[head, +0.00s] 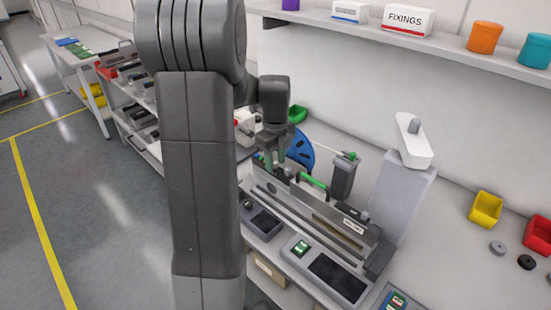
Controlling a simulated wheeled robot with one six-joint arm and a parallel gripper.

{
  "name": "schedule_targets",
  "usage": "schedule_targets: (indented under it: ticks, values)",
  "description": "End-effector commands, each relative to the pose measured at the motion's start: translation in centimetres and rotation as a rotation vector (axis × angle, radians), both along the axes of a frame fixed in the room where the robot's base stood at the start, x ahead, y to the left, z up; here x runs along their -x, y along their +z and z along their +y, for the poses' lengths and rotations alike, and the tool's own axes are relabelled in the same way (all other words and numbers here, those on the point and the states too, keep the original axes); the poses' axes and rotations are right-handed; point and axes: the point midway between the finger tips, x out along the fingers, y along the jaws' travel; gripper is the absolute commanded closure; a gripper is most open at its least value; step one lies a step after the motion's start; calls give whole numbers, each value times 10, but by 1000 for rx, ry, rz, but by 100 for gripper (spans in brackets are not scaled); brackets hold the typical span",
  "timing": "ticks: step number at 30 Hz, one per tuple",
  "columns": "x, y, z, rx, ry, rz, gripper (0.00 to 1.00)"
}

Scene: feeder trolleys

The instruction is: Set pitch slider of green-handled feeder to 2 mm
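The feeder is a long grey unit (318,214) lying on the bench, with a green handle (314,182) on its top edge and a blue reel (301,149) behind its far-left end. A small pale label shows on its side near the right end. My gripper (275,165) points down at the far-left end of the feeder, left of the green handle. Its fingers are small and dark there, with green bits around them. I cannot tell whether they touch the feeder or hold anything. The pitch slider and its scale are too small to make out.
A device with a dark screen (338,278) and green display stands in front of the feeder. A grey post with a white top (415,142) stands to the right. Yellow (486,209) and red (539,235) bins sit further right. A shelf (450,45) runs along the wall above.

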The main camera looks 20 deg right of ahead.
Motion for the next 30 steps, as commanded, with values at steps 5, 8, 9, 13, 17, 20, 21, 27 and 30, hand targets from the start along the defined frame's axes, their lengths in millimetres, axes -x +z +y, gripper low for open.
schedule_targets:
  ticks: [5,8,9,13,17,20,21,27,30]
  values:
    - [0,0,0,0,0,0,86]
    - [0,0,0,0,0,0,100]
    - [0,0,0,0,0,0,100]
    - [1,0,0,0,0,0,100]
    - [11,0,-5,0,-2,0,100]
    - [18,0,-8,0,-2,0,100]
    - [18,0,-8,0,0,1,100]
    - [18,0,-8,0,0,2,82]
    - [18,0,-7,1,0,2,65]
